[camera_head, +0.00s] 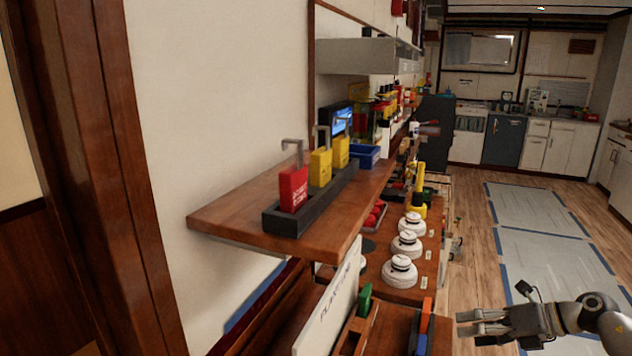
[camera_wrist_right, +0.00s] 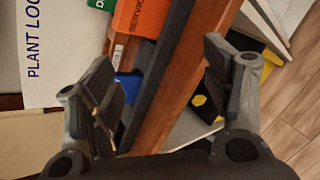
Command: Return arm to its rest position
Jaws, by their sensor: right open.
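My right gripper (camera_head: 490,326) is at the lower right of the head view, out over the floor to the right of the lower bench. Its fingers point left toward the bench edge. In the right wrist view the two fingers of the gripper (camera_wrist_right: 165,95) are spread apart, with nothing held between them. Behind them show a wooden edge, an orange tag marked SERVICE (camera_wrist_right: 140,18) and a blue piece (camera_wrist_right: 130,85). My left gripper is not in either view.
A wooden shelf (camera_head: 230,213) holds a dark tray with a red padlock (camera_head: 293,188) and yellow padlocks (camera_head: 320,168). White round detectors (camera_head: 400,270) stand on the lower bench. A white sign board (camera_head: 330,305) stands below the shelf. Open floor (camera_head: 480,260) lies right of the bench.

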